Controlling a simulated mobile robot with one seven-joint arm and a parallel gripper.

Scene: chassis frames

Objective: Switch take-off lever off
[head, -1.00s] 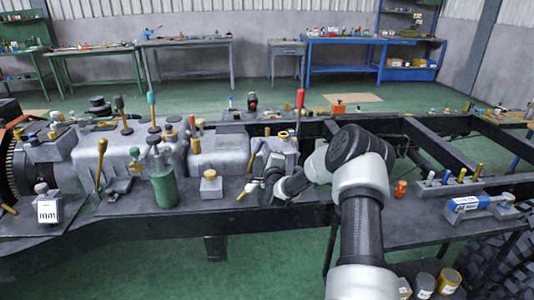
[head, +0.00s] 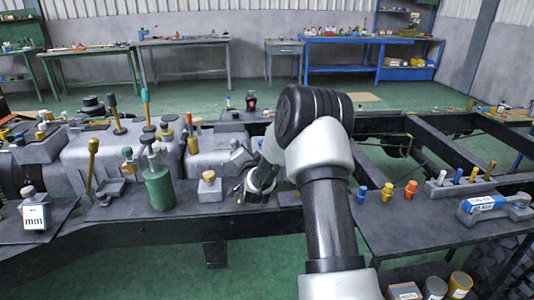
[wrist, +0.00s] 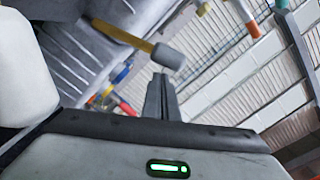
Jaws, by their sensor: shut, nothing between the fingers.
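My gripper (wrist: 162,97) is shut and empty in the wrist view, its fingertips just below a grey knob (wrist: 168,56) on a yellow lever (wrist: 122,36). I cannot tell whether they touch. In the head view, my wrist is low at the front of the rightmost grey housing (head: 240,150), and my arm hides much of that housing and the fingertips. Other levers stand on the gearbox to the left: a teal-topped one (head: 146,105), a dark-topped one (head: 115,110) and a yellow one (head: 91,165). No label shows which is the take-off lever.
A green bottle (head: 159,188) and a yellow-capped block (head: 210,187) stand left of my wrist on the dark ledge. Orange and yellow caps (head: 387,191) and a socket rack (head: 455,185) lie to the right. A red part (wrist: 125,107) shows beyond my fingers.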

